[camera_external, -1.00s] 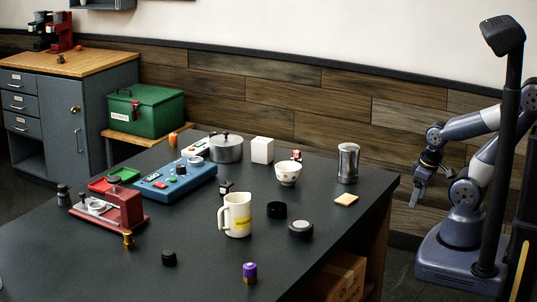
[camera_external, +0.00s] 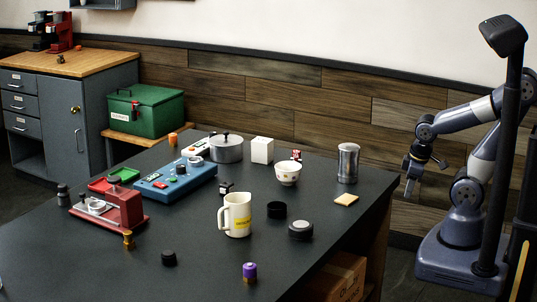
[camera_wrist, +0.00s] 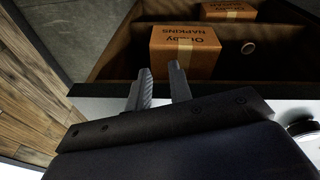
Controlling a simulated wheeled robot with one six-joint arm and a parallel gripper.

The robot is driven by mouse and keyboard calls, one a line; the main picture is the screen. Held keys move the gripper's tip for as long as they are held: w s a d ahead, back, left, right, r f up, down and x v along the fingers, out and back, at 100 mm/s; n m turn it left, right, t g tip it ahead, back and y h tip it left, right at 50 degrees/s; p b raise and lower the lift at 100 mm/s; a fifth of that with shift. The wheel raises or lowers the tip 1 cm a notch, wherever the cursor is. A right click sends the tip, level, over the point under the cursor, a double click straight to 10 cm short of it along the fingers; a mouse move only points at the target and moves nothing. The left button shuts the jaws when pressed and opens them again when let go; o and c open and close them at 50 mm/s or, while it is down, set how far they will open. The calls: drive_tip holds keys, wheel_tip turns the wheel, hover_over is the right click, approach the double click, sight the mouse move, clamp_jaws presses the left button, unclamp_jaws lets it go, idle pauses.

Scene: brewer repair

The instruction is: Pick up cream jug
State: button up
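The cream jug (camera_external: 236,224) is a cream-white pitcher with a yellow label. It stands upright on the dark table (camera_external: 200,270), with its handle toward the left. My gripper (camera_external: 410,193) hangs off the table's right side, well away from the jug. In the wrist view my gripper (camera_wrist: 160,70) shows two grey fingers apart with nothing between them. The jug is not in the wrist view.
Near the jug are a black ring (camera_external: 277,210), a round black-and-white puck (camera_external: 300,230) and a small dark object (camera_external: 226,187) behind. A bowl (camera_external: 287,173) and metal canister (camera_external: 348,163) stand farther back. A napkin box (camera_wrist: 185,50) sits below the tabletop.

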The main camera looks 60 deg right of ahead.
drive_tip(key=w+a+r+n+t+h, duration=0.1)
drive_tip(key=w+a+r+n, duration=0.15)
drive_tip(key=w+n, duration=0.35)
drive_tip(key=w+a+r+n+t+h, duration=0.1)
drive_tip(key=w+a+r+n, duration=0.2)
drive_tip(key=w, duration=0.5)
drive_tip(key=n+t+y+p, duration=0.35)
drive_tip(key=n+t, duration=0.55)
drive_tip(key=n, duration=1.5)
approach(235, 217)
drive_tip(key=shift+h, duration=0.45)
drive_tip(key=w+a, duration=0.1)
drive_tip(key=w+a+f, duration=0.1)
drive_tip(key=w+a, duration=0.2)
drive_tip(key=w, duration=0.1)
drive_tip(key=shift+a+f, duration=0.2)
drive_tip(key=shift+f, duration=0.2)
drive_tip(key=x, duration=0.1)
drive_tip(key=p+x, duration=0.1)
drive_tip(key=x, duration=0.1)
drive_tip(key=p+x, duration=0.1)
drive_tip(key=shift+w+d+r, duration=0.15)
drive_tip(key=shift+w+d, duration=0.1)
drive_tip(key=shift+w, duration=0.2)
drive_tip(key=shift+w+f, duration=0.25)
drive_tip(key=shift+w, duration=0.1)
